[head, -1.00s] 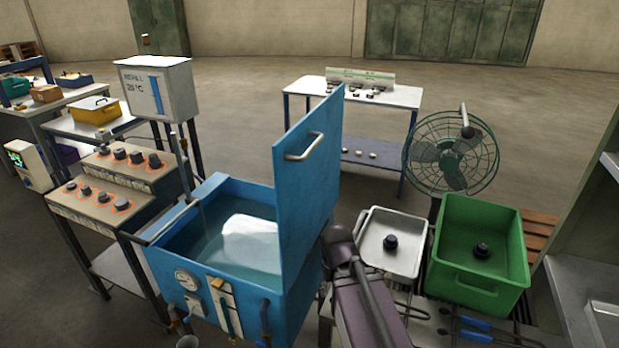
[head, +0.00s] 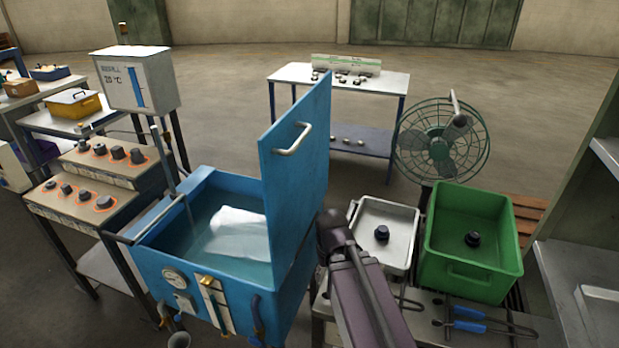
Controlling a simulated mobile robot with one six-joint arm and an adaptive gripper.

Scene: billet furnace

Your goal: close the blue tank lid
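The blue tank (head: 256,287) stands left of centre in the head view, with clear water inside. Its blue lid (head: 312,183) stands upright along the tank's right edge, so the tank is open. A pale bar handle (head: 293,140) is on the lid's face, towards the water. My dark arm rises from the bottom of the view, just right of the lid and tank. My gripper cannot be made out, and whether the arm touches the lid cannot be told.
A white tray (head: 399,228) and a green bin (head: 452,270), each holding a dark part, stand right of my arm. Blue-handled tongs (head: 468,326) lie in front. A green fan (head: 441,140) stands behind. Sample benches (head: 85,214) and a refill box (head: 138,80) flank the tank's left.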

